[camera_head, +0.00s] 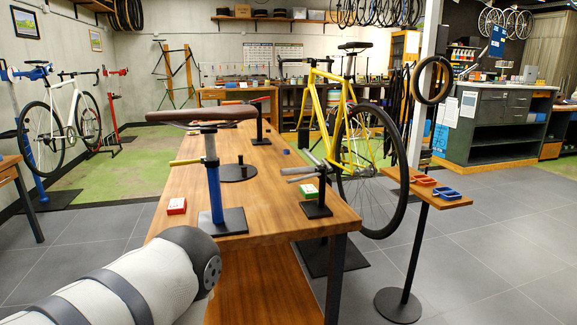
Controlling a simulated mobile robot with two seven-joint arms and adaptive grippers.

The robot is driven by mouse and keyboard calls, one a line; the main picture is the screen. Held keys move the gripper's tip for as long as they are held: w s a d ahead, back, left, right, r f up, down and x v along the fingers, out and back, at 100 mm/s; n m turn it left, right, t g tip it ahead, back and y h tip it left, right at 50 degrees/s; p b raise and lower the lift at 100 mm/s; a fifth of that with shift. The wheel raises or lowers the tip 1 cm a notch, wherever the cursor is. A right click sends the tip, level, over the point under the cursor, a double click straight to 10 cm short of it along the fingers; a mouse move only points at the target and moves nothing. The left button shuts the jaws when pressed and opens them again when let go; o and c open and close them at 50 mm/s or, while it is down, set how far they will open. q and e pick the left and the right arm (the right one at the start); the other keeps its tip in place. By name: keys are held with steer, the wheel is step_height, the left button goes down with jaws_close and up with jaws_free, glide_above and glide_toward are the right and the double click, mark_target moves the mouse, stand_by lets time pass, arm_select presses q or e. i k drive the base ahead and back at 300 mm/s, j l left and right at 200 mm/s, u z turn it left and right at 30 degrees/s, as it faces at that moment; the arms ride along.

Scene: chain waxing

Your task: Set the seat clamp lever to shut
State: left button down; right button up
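A brown saddle (208,114) sits on a silver post in a blue upright tube (215,190) on a square black base at the table's near left. A yellow clamp lever (186,162) sticks out to the left, nearly level, from the top of the blue tube. It points away from the tube rather than lying along it. A white and black part of my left arm fills the lower left, below and in front of the stand. Neither of my grippers shows.
The wooden table (270,215) carries a red and white box (176,206), a round dark plate (238,173), a grip stand (317,208) with a green box (303,190), and another post. A side shelf (428,189) holds red and blue trays. A yellow bike (340,125) stands behind.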

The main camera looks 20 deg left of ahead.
mark_target(185, 161)
steer(key=u, duration=1.25)
